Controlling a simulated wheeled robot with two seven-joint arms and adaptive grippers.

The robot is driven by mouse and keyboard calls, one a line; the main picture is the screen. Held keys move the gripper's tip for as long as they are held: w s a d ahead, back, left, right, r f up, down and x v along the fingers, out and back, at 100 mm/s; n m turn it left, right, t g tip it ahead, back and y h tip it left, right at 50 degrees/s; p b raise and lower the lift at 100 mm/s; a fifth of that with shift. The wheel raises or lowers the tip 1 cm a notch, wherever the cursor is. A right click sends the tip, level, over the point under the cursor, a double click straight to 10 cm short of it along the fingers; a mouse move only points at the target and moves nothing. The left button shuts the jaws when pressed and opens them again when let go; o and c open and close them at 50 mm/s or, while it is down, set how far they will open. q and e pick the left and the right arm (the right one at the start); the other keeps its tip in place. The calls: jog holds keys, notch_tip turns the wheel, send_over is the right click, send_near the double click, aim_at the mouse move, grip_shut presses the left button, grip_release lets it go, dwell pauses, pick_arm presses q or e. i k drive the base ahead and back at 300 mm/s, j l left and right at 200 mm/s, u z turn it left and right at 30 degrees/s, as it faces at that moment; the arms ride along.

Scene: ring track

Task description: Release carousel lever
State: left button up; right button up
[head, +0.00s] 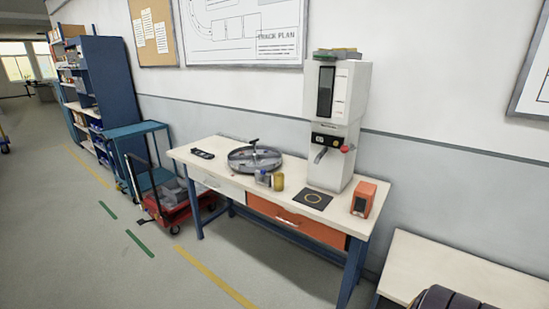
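The carousel (240,163), a round grey tray with dividers, sits on the workbench in the head view. A dark handle (254,143) stands up at its middle; I cannot tell whether this is the lever. A tall white machine (352,110) stands to its right, with a grey lever or spout (320,155) and a red knob (346,149) on its front. Neither of my grippers is in view.
The workbench (222,178) also bears a dark handheld device (203,154), small jars (278,182), a black mat (313,199) and an orange box (363,200). A red cart (182,211) and blue trolley (142,130) stand left. Floor in front is clear.

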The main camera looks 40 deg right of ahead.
aim_at(262, 172)
jog(key=z, duration=1.1)
